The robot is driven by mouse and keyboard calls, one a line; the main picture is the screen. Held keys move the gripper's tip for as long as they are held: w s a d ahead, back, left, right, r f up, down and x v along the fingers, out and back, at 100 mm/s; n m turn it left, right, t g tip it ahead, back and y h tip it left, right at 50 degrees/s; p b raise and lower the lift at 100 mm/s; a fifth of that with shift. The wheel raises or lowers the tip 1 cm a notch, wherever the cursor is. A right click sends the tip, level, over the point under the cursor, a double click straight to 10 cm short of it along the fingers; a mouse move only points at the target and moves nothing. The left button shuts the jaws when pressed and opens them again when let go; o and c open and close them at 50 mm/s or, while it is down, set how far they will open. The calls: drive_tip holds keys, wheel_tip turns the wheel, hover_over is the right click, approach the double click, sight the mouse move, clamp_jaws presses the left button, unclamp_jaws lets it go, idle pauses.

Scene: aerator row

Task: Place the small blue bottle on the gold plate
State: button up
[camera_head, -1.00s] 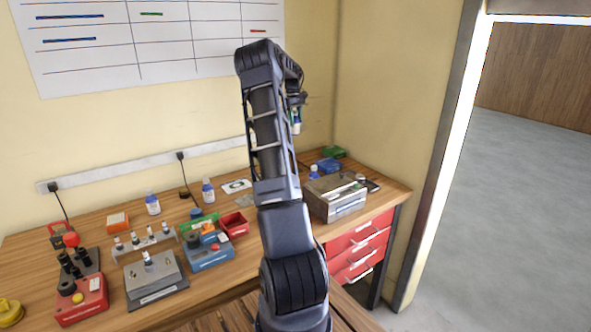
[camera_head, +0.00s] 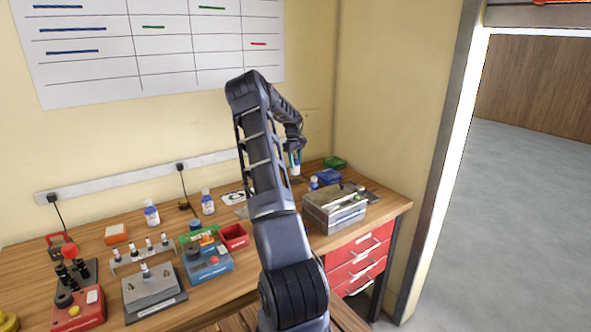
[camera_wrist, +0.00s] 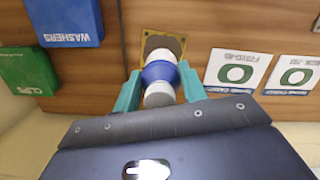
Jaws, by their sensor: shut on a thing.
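My gripper (camera_wrist: 160,92) has teal fingers, which are shut on a small blue-and-white bottle (camera_wrist: 160,72). The held bottle also shows in the head view (camera_head: 296,170), hanging above the back of the bench. In the wrist view, the gold plate (camera_wrist: 148,37) lies beyond the bottle, with a dark grey middle. The bottle covers part of the plate, and I cannot tell how large the gap between them is. In the head view my arm hides the plate.
A blue WASHERS bin (camera_wrist: 65,20) and a green CLIPS bin (camera_wrist: 27,70) lie left of the plate; white cards (camera_wrist: 237,70) lie right. Another blue bottle (camera_head: 314,183) stands near a metal box (camera_head: 334,208). A red bin (camera_head: 233,236) and tools fill the bench's left side.

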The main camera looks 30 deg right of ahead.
sight(296, 168)
drive_tip(key=shift+f, duration=1.95)
drive_tip(key=shift+f, duration=0.1)
drive_tip(key=o, duration=1)
